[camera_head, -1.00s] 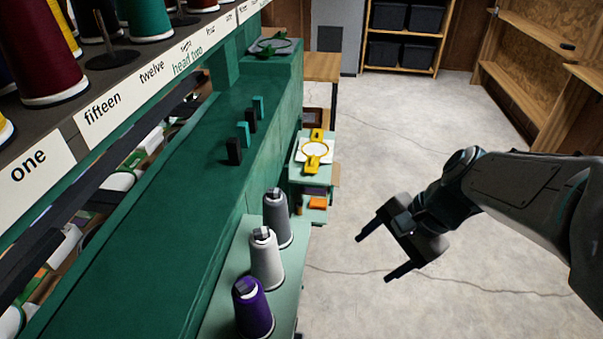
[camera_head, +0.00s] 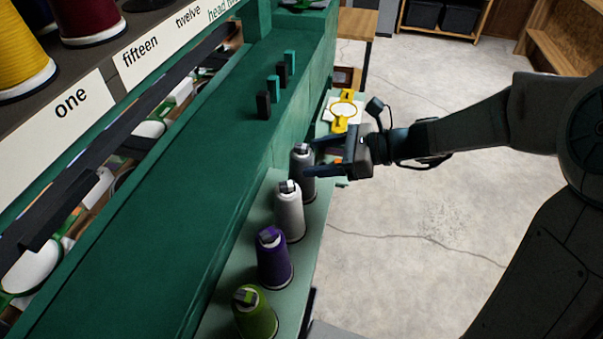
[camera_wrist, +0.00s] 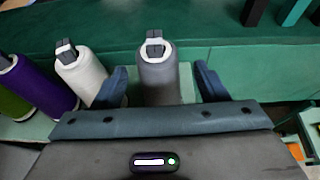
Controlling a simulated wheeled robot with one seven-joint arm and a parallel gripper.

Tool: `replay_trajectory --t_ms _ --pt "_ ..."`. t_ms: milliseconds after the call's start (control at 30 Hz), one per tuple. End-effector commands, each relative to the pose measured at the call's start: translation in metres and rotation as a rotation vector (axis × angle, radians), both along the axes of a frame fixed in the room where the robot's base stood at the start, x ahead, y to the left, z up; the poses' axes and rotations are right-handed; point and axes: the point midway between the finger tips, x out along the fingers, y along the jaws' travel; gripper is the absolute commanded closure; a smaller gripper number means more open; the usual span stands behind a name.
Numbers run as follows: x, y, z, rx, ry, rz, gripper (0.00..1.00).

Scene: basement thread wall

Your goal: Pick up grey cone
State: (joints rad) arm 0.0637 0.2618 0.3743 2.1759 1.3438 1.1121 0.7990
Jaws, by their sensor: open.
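The grey cone (camera_head: 302,170) is a dark grey thread cone with a white-rimmed top, upright at the far end of the row on the light green shelf. In the wrist view the grey cone (camera_wrist: 157,80) stands between the fingers of my gripper (camera_wrist: 162,85), with a gap showing on each side. My gripper (camera_head: 309,158) is open and reaches in from the right at the cone's upper part. In the head view it hides part of the cone. The cone's base is hidden behind the gripper body in the wrist view.
A white cone (camera_head: 289,215) stands close beside the grey one, near one finger. A purple cone (camera_head: 274,258) and a green cone (camera_head: 255,312) follow along the shelf (camera_head: 308,245). The dark green machine ledge (camera_head: 190,210) runs behind them. Open floor (camera_head: 440,215) lies to the right.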

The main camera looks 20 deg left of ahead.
Motion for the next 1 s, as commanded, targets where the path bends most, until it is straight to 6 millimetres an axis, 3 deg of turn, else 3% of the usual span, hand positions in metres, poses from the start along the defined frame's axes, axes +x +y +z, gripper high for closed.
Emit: replay_trajectory --t_ms 167,500,767,967,1000 --pt "-0.003 0.011 -0.003 -0.001 0.0 0.001 0.33" --pt "-0.011 0.053 -0.014 -0.001 0.0 0.002 0.33" --pt "-0.011 0.056 -0.016 -0.002 -0.002 -0.001 0.33" --pt "-0.011 0.056 -0.016 -0.002 -0.002 -0.001 0.83" --pt "-0.011 0.056 -0.016 -0.002 -0.002 -0.001 0.85"
